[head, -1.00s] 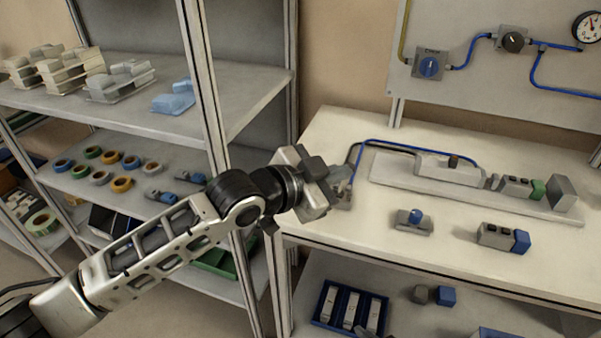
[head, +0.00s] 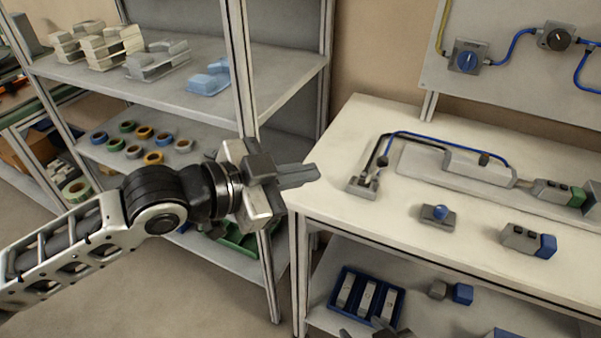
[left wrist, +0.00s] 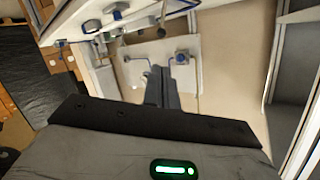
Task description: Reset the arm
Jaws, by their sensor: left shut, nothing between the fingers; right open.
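My left gripper (head: 312,174) is shut and empty. It is held in the air in front of the shelf unit, its fingers pointing right towards the white workbench (head: 345,130). Its closed fingers also show in the left wrist view (left wrist: 162,88), with nothing between them. The tips of my right gripper (head: 378,332) just show at the bottom edge of the head view, open, in front of the lower shelf; the rest is out of frame. Several tape reels in blue, green, orange and grey, one of them an orange reel (head: 153,158), lie on the middle shelf behind my left arm.
The bench carries a grey fixture (head: 420,163) with a blue cable, a block with a blue knob (head: 437,216) and a grey-blue block (head: 528,241). A blue bin (head: 335,296) stands on the shelf below. A panel with switches (head: 467,57) hangs behind. The bench's front left is clear.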

